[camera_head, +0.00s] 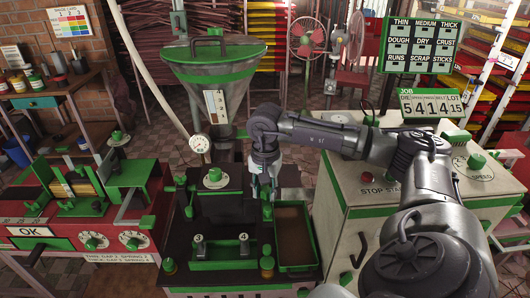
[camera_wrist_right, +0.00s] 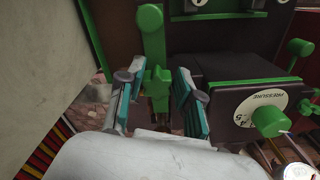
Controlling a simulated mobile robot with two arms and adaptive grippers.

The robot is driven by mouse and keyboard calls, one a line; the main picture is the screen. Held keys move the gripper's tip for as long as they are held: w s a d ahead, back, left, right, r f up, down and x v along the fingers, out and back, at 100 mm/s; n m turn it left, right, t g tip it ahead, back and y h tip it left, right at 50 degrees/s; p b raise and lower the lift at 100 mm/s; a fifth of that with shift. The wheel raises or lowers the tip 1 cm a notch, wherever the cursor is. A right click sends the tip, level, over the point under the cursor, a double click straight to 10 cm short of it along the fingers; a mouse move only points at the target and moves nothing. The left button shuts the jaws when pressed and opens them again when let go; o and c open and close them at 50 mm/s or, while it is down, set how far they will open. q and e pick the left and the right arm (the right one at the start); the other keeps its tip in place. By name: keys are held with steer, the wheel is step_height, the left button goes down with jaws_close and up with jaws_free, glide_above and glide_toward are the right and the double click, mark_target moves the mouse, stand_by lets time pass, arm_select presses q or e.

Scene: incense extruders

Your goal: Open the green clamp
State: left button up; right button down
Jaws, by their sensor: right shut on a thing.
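The green clamp (camera_wrist_right: 154,45) is an upright green lever with a wider, notched lower end, on the dark body of the extruder. In the wrist view my right gripper (camera_wrist_right: 156,105) has its teal fingers on either side of that lower end and is shut on it. In the head view my right gripper (camera_head: 266,188) points down beside the dark extruder block, and the clamp is largely hidden there. My left gripper is not in view.
A green knob on a pressure dial (camera_wrist_right: 262,108) is close to the right of the gripper. A green-rimmed tray (camera_head: 296,268) lies in front. A hopper (camera_head: 213,95) stands behind, and a white cabinet (camera_head: 345,222) is close on the right.

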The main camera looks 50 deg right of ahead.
mark_target(267, 204)
steer(key=shift+s+a+f, duration=0.15)
steer(key=shift+s+a, duration=0.4)
steer(key=shift+s, duration=0.05)
steer(key=shift+s+d+r, duration=0.1)
steer(key=shift+s+r, duration=0.1)
steer(key=shift+s, duration=0.05)
steer(key=shift+d, duration=0.1)
steer(key=shift+w+r, duration=0.15)
steer(key=shift+w, duration=0.15)
steer(key=c, duration=1.2)
jaws_free()
steer(key=o, duration=0.4)
steer(key=shift+w+d, duration=0.1)
steer(key=shift+d, duration=0.1)
steer(key=shift+o, duration=0.2)
steer(key=shift+a, duration=0.15)
step_height(267, 204, up, 12)
